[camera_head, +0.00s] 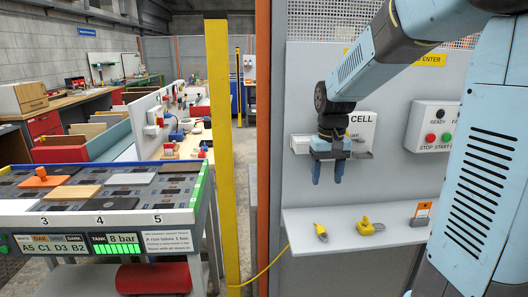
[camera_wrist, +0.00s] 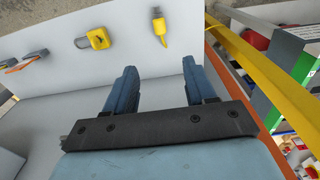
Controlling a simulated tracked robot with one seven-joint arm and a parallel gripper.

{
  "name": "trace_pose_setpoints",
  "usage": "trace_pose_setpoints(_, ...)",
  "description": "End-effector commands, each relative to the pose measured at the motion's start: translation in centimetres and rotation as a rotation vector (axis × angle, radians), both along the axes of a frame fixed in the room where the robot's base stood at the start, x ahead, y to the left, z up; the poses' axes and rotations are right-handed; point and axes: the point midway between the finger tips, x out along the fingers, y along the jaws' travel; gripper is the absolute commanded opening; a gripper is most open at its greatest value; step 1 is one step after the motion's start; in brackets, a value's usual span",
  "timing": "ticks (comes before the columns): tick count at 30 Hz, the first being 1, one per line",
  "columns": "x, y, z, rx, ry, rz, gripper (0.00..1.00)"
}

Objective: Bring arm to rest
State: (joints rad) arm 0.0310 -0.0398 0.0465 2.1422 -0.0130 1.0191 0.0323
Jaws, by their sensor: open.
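My gripper (camera_head: 328,170) hangs at the end of my blue arm in the head view, fingers pointing down in front of the grey cell panel. In the wrist view my gripper (camera_wrist: 160,85) shows two blue fingers apart, with nothing between them. Below it in the head view is a white shelf (camera_head: 300,233). On the shelf are a yellow plug-like item (camera_head: 321,232), a yellow padlock (camera_head: 367,226) and an orange-and-grey item (camera_head: 421,213). My gripper is above the shelf and apart from these things.
A control box (camera_head: 434,126) with red and green buttons is on the panel at right. A yellow post (camera_head: 222,150) stands left of the panel. A board station (camera_head: 100,208) with numbered slots and coloured boards is at left. The space around my fingers looks free.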

Motion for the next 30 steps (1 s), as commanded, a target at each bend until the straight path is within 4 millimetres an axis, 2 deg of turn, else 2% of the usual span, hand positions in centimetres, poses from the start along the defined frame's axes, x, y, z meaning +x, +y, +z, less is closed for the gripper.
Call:
trace_pose_setpoints(6,-4.0,-0.1,3.0,-0.002,-0.098,0.003,0.55)
trace_pose_setpoints(15,-10.3,-0.2,5.8,-0.001,-0.241,0.006,0.55)
trace_pose_setpoints(24,-16.3,-0.4,7.1,0.004,-0.383,0.009,0.55)
trace_pose_setpoints(30,-19.0,-0.4,7.1,0.008,-0.45,0.012,0.55)
